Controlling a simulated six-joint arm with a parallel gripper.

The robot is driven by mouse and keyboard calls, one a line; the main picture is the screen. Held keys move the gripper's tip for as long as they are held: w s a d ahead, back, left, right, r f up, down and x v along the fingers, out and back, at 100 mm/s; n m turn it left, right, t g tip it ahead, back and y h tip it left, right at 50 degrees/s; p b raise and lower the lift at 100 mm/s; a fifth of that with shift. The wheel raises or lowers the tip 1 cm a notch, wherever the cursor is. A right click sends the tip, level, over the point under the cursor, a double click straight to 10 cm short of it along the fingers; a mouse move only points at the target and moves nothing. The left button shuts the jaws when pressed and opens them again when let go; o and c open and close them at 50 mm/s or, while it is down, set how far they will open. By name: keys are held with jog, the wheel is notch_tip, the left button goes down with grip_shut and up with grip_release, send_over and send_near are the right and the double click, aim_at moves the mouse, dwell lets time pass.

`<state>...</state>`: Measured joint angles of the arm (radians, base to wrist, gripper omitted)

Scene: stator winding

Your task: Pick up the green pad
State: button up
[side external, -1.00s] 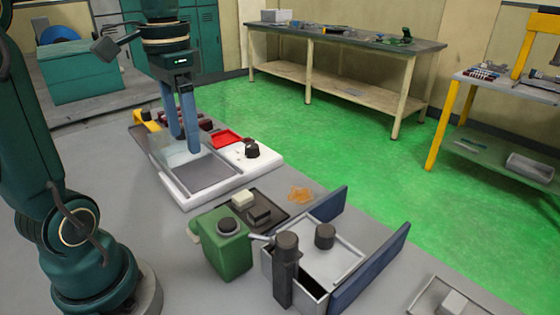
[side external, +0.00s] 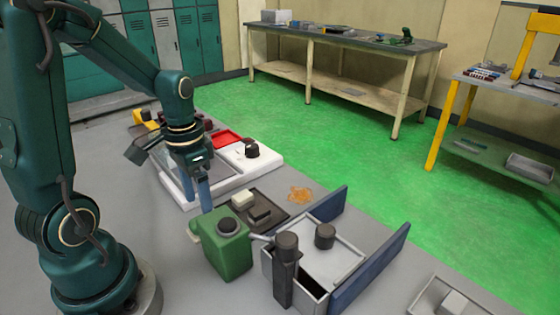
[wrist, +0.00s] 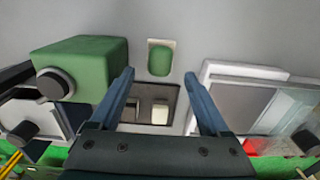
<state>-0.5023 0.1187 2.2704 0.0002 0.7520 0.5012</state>
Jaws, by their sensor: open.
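The green pad (wrist: 160,58) is a small rounded block on the grey table in the wrist view. It lies just beyond my fingertips, roughly centred between them and apart from them. My gripper (wrist: 159,77) is open and empty, with one blue finger at each side. In the side view my gripper (side external: 203,200) points down behind the green canister (side external: 228,248). A pale green edge shows at the canister's left there, but I cannot tell whether it is the pad.
The canister (wrist: 85,68) stands close left of my fingers. A dark tray (wrist: 145,92) with a black block and a cream block (wrist: 160,114) lies below the pad. A white base (wrist: 215,70) is at the right. Bare table lies above the pad.

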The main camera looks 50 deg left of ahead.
aim_at(200, 213)
jog(key=shift+f, duration=1.8)
jog(key=shift+c, duration=0.3)
grip_shut()
jog(key=shift+r, duration=0.1)
notch_tip(200, 213, up, 10)
